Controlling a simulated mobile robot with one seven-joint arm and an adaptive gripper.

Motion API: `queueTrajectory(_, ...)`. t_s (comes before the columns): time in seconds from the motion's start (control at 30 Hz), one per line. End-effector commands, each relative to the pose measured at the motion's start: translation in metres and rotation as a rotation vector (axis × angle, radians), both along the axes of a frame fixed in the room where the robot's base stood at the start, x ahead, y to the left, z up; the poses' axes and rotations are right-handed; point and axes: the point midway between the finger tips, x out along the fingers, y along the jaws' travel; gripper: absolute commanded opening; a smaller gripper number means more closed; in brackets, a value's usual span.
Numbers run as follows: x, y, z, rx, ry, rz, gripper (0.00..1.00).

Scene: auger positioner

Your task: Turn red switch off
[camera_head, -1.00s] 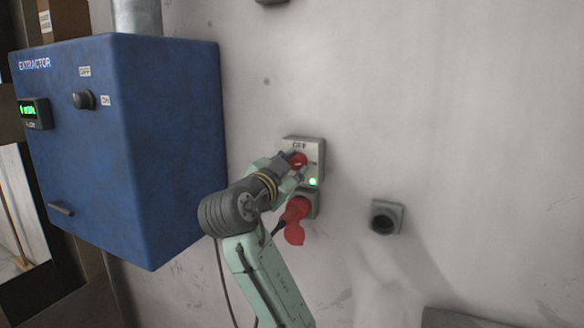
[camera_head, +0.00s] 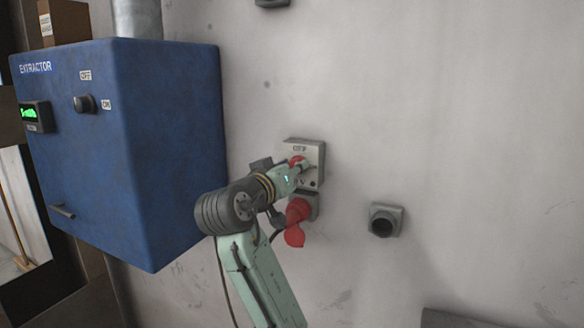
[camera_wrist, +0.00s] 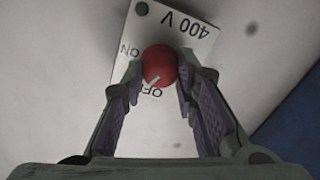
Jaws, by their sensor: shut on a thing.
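The round red switch (camera_wrist: 159,62) sits on a pale switch plate (camera_wrist: 190,48) marked ON, OFF and 400 V. In the wrist view its white pointer mark is at the OFF lettering. My gripper (camera_wrist: 160,76) is shut on the switch, one finger on either side. In the head view the switch (camera_head: 297,160) is partly hidden by my gripper (camera_head: 299,167). The small indicator light (camera_head: 313,183) on the box is dark.
A red plug (camera_head: 297,212) sits in the socket under the switch box. A blue extractor box (camera_head: 165,150) with its own black knob (camera_head: 84,103) is on the left. A grey empty socket (camera_head: 385,219) is on the right. The wall between is bare.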

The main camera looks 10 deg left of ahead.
Motion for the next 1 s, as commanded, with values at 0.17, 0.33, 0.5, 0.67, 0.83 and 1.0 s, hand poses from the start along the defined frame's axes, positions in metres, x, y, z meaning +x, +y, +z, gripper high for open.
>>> queueTrajectory(0.17, 0.0, 0.0004, 0.0008, -0.149, 0.028, 0.0, 0.0)
queueTrajectory(0.33, -0.0001, 0.0009, 0.0005, -0.269, 0.052, 0.0, 0.0)
queueTrajectory(0.5, -0.0001, 0.0009, 0.0004, -0.354, 0.068, 0.0, 0.0)
queueTrajectory(0.67, -0.0001, 0.0011, 0.0002, -0.404, 0.079, 0.001, 0.0)
queueTrajectory(0.83, -0.0001, 0.0012, 0.0, -0.428, 0.083, 0.001, 0.0)
queueTrajectory(1.0, -0.0001, 0.0013, -0.0001, -0.433, 0.084, 0.001, 0.0)
